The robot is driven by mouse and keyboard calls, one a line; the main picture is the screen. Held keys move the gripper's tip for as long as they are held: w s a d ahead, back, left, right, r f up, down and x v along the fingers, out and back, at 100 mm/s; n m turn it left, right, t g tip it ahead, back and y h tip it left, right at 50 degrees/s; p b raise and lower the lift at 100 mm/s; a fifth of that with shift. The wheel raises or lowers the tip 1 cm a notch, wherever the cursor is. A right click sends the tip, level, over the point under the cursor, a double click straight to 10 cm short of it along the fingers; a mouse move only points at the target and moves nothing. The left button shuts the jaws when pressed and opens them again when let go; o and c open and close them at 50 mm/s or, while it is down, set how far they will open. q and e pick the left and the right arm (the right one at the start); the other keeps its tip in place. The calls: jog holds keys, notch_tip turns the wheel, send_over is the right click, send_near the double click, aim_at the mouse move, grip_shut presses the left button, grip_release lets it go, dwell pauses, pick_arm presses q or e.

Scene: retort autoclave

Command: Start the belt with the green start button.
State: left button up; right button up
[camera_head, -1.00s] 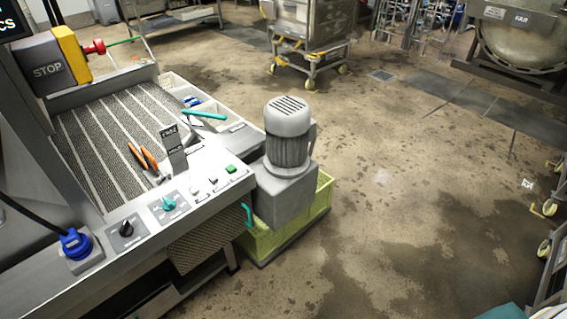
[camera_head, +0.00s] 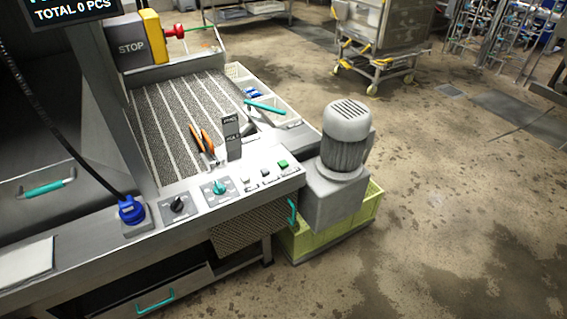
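The green start button (camera_head: 283,164) sits at the right end of the grey control panel (camera_head: 240,196), in a row with a black button (camera_head: 265,173) and a white button (camera_head: 245,181). To their left are a teal rotary knob (camera_head: 219,188) and a black rotary knob (camera_head: 177,204). The belt (camera_head: 172,125), dark with pale lengthwise stripes, lies behind the panel. Neither of my grippers shows in the view, and nothing touches the button.
A grey motor (camera_head: 346,135) stands right of the panel above a yellow-green crate (camera_head: 373,203). Orange-handled pliers (camera_head: 203,140) lie at the belt's near end. A STOP box (camera_head: 131,46) and a display (camera_head: 75,12) stand at the back left.

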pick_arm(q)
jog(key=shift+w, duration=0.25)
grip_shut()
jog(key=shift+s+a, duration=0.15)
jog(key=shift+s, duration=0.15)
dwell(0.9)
